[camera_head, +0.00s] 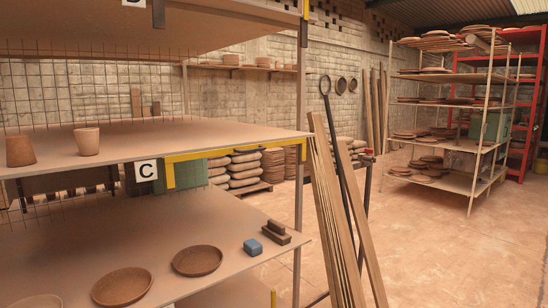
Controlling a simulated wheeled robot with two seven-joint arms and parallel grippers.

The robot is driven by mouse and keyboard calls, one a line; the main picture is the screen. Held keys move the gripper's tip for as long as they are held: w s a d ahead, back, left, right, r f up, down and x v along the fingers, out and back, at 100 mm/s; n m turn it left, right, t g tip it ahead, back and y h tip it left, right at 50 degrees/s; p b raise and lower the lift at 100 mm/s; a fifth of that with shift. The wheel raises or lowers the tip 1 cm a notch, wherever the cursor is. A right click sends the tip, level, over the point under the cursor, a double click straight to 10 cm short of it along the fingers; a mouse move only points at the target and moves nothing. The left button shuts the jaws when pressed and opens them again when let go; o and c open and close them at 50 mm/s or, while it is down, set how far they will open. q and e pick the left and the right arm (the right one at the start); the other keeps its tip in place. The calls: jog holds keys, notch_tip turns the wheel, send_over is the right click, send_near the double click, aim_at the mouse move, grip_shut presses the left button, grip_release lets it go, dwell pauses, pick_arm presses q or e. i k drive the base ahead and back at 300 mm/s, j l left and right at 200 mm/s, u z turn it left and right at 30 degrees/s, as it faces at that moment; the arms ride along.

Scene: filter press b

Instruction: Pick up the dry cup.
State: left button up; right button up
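Two clay cups stand on the middle shelf at the left. One cup (20,151) is darker brown, narrower at the top, near the left edge of the view. The other cup (87,141) is paler and pinkish, wider at the top, and stands to its right. The paler colour looks like the drier clay, but I cannot be certain from this view. The two cups stand apart. Neither of my grippers is in view.
The shelf (200,134) has a yellow front edge (235,148) and a "C" label (146,170). The lower shelf holds brown dishes (197,261), a blue block (253,247) and a brown block (276,232). Long planks (335,215) lean at the shelf's right end. Floor beyond is clear.

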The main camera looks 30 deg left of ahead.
aim_at(87, 139)
jog(key=u, duration=2)
